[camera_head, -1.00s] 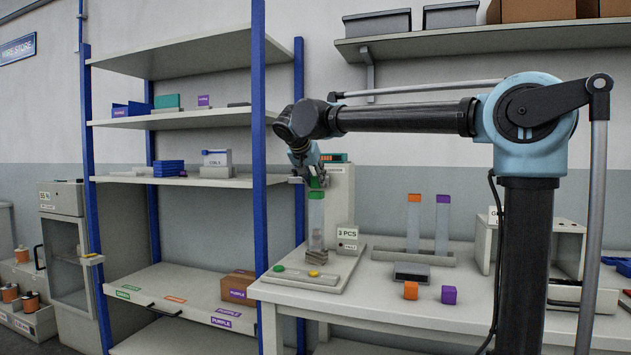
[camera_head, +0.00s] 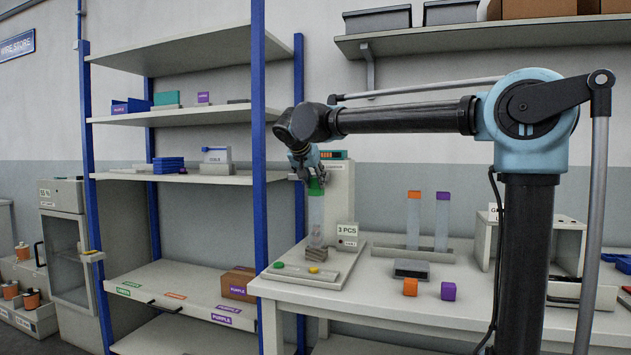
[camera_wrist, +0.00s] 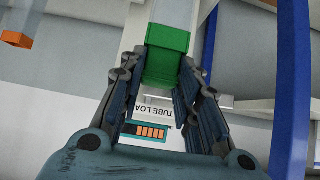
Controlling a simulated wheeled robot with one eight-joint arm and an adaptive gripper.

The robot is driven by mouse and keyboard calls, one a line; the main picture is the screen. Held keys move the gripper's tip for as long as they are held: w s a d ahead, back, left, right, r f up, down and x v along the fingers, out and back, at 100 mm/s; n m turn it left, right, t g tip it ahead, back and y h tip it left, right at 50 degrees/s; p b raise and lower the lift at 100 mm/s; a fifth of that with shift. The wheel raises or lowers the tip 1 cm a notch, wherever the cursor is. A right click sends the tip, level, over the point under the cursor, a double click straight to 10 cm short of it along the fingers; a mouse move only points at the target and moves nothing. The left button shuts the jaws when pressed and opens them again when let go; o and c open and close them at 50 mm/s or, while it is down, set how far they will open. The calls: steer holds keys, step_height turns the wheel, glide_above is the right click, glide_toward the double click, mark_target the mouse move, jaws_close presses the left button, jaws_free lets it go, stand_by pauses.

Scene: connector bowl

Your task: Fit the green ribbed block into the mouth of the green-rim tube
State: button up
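The clear green-rim tube (camera_head: 316,213) stands upright on the loader at the left end of the table. My gripper (camera_head: 315,177) is right above its mouth, pointing down. The green ribbed block (camera_wrist: 166,68) lies between my two fingertips (camera_wrist: 167,76) in the wrist view, and they appear closed against its sides. In the head view the block meets the green rim (camera_head: 316,191) with no clear gap. How far it sits inside the mouth is hard to tell, and its ribs do not show clearly.
An orange-rim tube (camera_head: 413,220) and a purple-rim tube (camera_head: 442,222) stand in a rack behind. An orange block (camera_head: 410,286) and a purple block (camera_head: 448,291) sit on the table front. A blue shelf post (camera_head: 259,130) rises left of my gripper.

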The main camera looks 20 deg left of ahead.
steer(key=o, duration=0.4)
steer(key=v, duration=1.1)
steer(key=shift+s+r, duration=0.25)
steer(key=shift+s, duration=0.05)
